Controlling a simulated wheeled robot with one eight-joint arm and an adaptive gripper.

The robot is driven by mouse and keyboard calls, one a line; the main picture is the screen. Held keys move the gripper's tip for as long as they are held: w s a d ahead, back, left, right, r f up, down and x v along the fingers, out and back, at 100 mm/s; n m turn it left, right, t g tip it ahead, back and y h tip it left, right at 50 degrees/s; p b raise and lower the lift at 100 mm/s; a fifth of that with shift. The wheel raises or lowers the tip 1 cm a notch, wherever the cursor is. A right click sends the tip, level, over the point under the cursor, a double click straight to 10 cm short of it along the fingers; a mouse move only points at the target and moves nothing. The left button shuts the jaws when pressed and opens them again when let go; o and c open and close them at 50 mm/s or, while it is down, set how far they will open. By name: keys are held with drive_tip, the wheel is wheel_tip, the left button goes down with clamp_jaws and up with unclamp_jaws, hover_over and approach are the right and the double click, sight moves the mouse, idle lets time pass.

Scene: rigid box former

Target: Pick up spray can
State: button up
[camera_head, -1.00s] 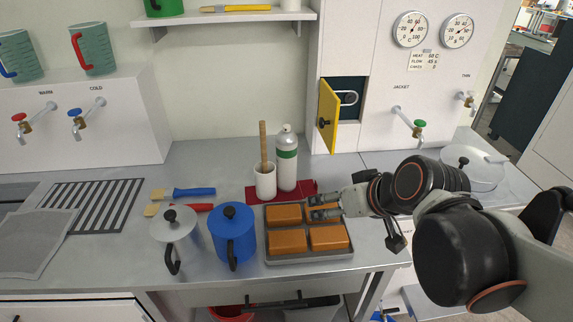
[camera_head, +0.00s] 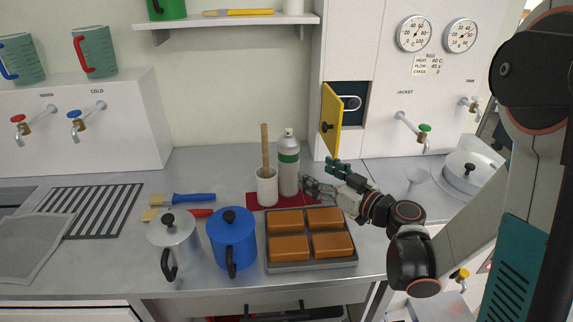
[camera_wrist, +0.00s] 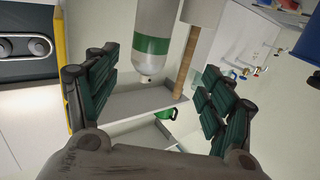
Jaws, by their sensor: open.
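The spray can (camera_head: 289,165) is a grey-white cylinder with a green band, upright on a dark red mat (camera_head: 255,203). A white cup (camera_head: 266,187) holding a wooden stick (camera_head: 265,146) stands just left of it. My gripper (camera_head: 318,178) is open and low at the can's right side, fingers pointing left. In the wrist view, the can (camera_wrist: 154,42) appears inverted between the spread fingers of my gripper (camera_wrist: 155,95), with the wooden stick (camera_wrist: 186,65) beside it. The can does not appear gripped.
A grey tray (camera_head: 312,264) with orange-brown blocks lies in front of my gripper. A blue pot (camera_head: 231,239) and a silver pot (camera_head: 171,242) stand to its left. An open yellow door (camera_head: 330,121) stands behind the can's right. A shelf (camera_head: 225,20) hangs above.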

sight(289, 150)
drive_tip(key=shift+t+y, duration=0.3)
drive_tip(key=shift+t, duration=0.1)
drive_tip(key=x, duration=0.2)
drive_tip(key=p+x, duration=0.1)
drive_tip(key=x, duration=0.4)
drive_tip(key=shift+w+d+f, duration=0.3)
drive_tip(key=shift+w+f, duration=0.05)
drive_tip(key=shift+w, duration=0.1)
drive_tip(key=shift+b+x, duration=0.9)
drive_tip(key=shift+x, duration=2.3)
drive_tip(key=shift+d+r, duration=0.2)
clamp_jaws()
